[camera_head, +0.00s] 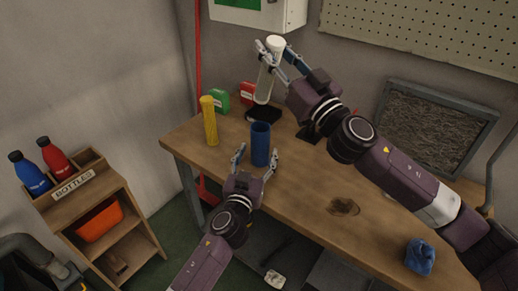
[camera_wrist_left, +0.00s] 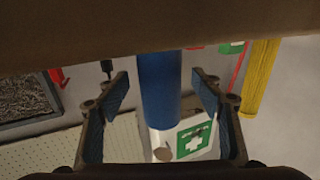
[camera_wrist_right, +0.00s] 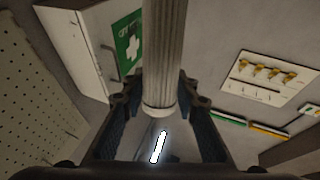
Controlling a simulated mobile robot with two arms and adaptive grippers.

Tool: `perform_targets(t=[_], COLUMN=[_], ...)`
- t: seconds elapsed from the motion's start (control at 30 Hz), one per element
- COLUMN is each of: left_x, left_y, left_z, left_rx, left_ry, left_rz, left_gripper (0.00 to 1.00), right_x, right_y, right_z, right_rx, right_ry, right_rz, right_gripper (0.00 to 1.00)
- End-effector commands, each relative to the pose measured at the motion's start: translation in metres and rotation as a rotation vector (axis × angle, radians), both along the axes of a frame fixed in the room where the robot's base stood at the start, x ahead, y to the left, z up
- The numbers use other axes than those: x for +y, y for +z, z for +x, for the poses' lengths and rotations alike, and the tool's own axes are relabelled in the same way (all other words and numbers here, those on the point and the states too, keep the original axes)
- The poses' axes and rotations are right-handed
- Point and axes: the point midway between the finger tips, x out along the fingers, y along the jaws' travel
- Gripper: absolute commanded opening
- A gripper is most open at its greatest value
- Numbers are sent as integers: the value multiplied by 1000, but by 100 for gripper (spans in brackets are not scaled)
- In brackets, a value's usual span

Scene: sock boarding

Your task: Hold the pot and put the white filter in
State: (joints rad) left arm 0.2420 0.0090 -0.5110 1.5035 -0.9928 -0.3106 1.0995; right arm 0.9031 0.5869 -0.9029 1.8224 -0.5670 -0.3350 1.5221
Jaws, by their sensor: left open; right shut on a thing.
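The blue pot (camera_head: 260,145) stands upright on the workbench near its front edge. My left gripper (camera_head: 257,156) is open, with one finger on each side of the pot; the left wrist view shows the pot (camera_wrist_left: 158,88) between the fingers with gaps beside it. My right gripper (camera_head: 273,54) is shut on the upper part of the white filter (camera_head: 265,86), a long tube held nearly upright behind the pot. The filter also fills the middle of the right wrist view (camera_wrist_right: 160,55). Its lower end is close above a black base; I cannot tell whether they touch.
The black base (camera_head: 264,114) sits behind the pot. A blue cloth (camera_head: 420,257) lies at the bench's right. A bottle shelf (camera_head: 85,190) stands at left.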

Motion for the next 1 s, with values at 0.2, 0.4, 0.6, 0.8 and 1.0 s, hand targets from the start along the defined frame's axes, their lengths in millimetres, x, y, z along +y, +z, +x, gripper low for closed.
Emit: perform_targets(t=[0.2,0.4,0.6,0.8,1.0], left_x=[-4,-4,-4,-4,-4], left_y=[0,0,0,0,0], left_z=[16,18,18,18,18], left_rx=[0,0,0,0,0], left_ry=[0,0,0,0,0], left_rz=[-1,-1,0,0,0], left_gripper=[60,60,52,30,13], right_x=[0,0,0,0,0], right_y=[0,0,0,0,0], right_z=[0,0,0,0,0], right_rx=[-1,-1,0,-1,0], right_ry=[0,0,0,0,0], right_rz=[1,1,0,1,0], right_gripper=[0,0,0,0,0])
